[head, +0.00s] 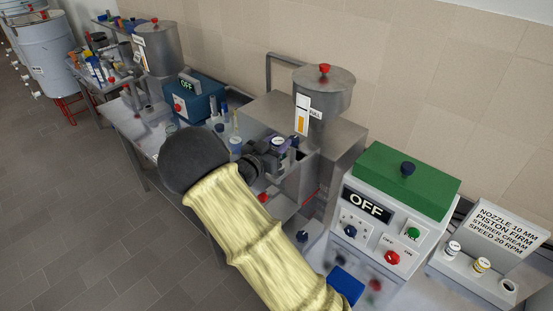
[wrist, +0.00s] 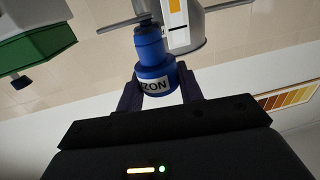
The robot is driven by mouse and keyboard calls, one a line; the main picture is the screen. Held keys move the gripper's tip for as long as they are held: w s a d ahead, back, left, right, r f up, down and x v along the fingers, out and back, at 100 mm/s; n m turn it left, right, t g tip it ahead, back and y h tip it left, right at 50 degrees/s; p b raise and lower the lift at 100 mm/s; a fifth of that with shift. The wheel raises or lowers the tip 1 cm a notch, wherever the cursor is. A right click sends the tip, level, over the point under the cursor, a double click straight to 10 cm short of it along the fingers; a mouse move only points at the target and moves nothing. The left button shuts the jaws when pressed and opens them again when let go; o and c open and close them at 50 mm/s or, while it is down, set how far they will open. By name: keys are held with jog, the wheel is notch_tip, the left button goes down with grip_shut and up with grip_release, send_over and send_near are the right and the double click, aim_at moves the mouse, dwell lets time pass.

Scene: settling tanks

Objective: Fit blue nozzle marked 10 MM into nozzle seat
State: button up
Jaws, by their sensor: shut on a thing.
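My gripper (wrist: 158,92) is shut on a blue stepped nozzle (wrist: 151,60). The nozzle has a wide base with a white label and a narrower neck pointing away from the gripper. Only letters like "ZON" can be read on the label, so the 10 MM mark does not show. In the head view my gripper (head: 270,152) is in front of the middle filling machine, below its steel hopper (head: 325,95). My dark wrist and yellow-sleeved arm hide part of the bench there. I cannot make out the nozzle seat or whether the nozzle touches anything.
A control box with a green lid (head: 408,180) reads OFF. A sign (head: 507,226) at right reads nozzle 10 mm, piston firm, stirrer cream, speed 20 rpm. A blue OFF box (head: 193,97) stands left of the hopper. Small bottles crowd the bench behind my wrist.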

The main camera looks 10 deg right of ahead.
jog(key=shift+f, duration=1)
jog(key=shift+f+p, duration=1.1)
jog(key=shift+f, duration=1)
jog(key=shift+f+b, duration=0.3)
jog(key=shift+b, duration=0.05)
jog(key=o, duration=1)
jog(key=shift+r, duration=0.1)
jog(key=shift+r, duration=0.1)
